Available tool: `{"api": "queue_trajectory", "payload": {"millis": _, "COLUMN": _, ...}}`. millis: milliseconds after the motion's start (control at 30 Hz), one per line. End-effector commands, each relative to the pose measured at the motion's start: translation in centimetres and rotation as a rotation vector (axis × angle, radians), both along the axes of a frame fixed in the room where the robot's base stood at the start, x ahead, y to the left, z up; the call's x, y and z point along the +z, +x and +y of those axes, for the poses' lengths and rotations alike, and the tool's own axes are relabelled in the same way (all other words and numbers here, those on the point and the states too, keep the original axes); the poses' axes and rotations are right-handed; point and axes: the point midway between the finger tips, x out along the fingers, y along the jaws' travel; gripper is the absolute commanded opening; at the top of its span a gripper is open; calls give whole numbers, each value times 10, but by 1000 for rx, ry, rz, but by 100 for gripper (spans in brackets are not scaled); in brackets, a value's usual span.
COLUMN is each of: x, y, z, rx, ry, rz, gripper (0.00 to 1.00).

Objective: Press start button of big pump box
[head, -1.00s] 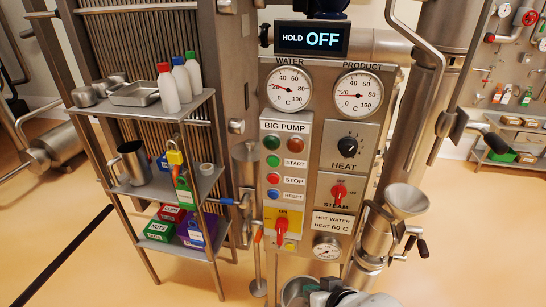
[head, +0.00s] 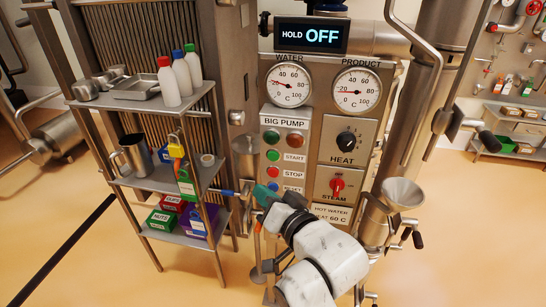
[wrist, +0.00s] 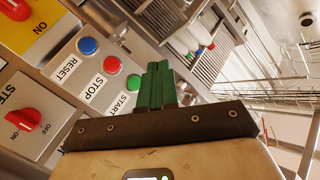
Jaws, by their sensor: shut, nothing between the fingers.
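The big pump box is a steel panel labelled BIG PUMP (head: 284,123). Its green start button (head: 273,155) sits above the red stop button (head: 273,172). The green start button also shows in the wrist view (wrist: 133,82), partly beside my fingers, with the red stop (wrist: 111,65) and blue reset (wrist: 88,46) buttons in line. My gripper (head: 264,194) has green fingers, shut and empty. In the head view its tip is over the lower panel, below stop, and hides most of the reset button. In the wrist view the fingertips (wrist: 157,68) lie just right of start, apparently not touching.
Right of the buttons are the black heat knob (head: 346,140) and red steam switch (head: 337,186). A steel shelf rack (head: 165,178) with bottles, jug and boxes stands close at left. A steel funnel (head: 403,193) stands at right.

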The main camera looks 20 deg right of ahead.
Motion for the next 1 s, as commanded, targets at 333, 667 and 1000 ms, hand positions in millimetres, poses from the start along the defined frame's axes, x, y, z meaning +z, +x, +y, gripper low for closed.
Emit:
{"api": "queue_trajectory", "payload": {"millis": 333, "x": -2, "y": 29, "z": -22, "rx": -4, "ry": -1, "rz": -1, "gripper": 0}}
{"api": "queue_trajectory", "payload": {"millis": 667, "x": 0, "y": 60, "z": -45, "rx": -3, "ry": -2, "rz": 1, "gripper": 0}}
{"api": "queue_trajectory", "payload": {"millis": 1000, "x": 0, "y": 70, "z": -51, "rx": -1, "ry": -2, "rz": 0, "gripper": 0}}
